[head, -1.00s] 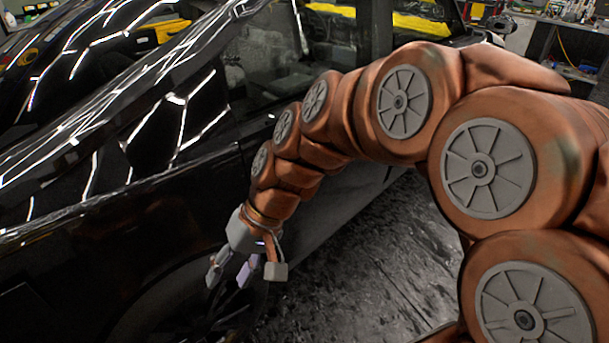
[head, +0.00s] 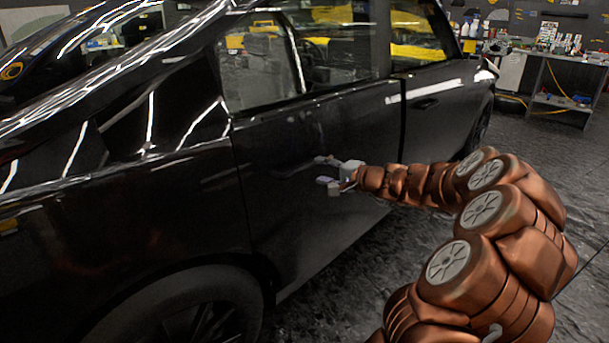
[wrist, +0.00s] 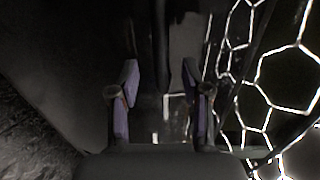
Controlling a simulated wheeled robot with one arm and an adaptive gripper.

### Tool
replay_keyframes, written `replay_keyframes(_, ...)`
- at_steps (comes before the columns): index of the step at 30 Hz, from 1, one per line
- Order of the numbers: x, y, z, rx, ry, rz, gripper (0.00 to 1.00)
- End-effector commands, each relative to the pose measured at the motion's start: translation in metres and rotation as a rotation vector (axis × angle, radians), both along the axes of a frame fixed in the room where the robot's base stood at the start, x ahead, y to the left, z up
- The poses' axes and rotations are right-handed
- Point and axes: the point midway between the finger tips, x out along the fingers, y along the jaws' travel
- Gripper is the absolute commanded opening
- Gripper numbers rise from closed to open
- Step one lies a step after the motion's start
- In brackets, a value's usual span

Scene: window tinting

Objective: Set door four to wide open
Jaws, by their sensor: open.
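A black car stands along the left, and its rear side door (head: 300,215) looks shut. No label shows which door is door four. My gripper (head: 322,170) is open beside this rear door, level with its handle (head: 292,168), with its fingers pointing left along the panel. In the wrist view my two purple fingers (wrist: 165,88) are spread, and a dark upright bar, which looks like the handle (wrist: 160,45), lies between and beyond them. Whether they touch it, I cannot tell.
The front side door (head: 432,115) is shut to the right. The rear wheel (head: 190,315) is below left. Bare dark floor (head: 350,285) lies beside the car. A workbench (head: 558,97) with bottles stands at the back right.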

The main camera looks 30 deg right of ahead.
Motion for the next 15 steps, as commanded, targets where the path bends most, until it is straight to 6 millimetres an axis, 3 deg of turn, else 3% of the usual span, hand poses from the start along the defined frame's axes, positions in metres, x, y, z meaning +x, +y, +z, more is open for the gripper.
replay_keyframes(15,0.061,0.015,-0.014,-0.001,0.002,0.001,0.47)
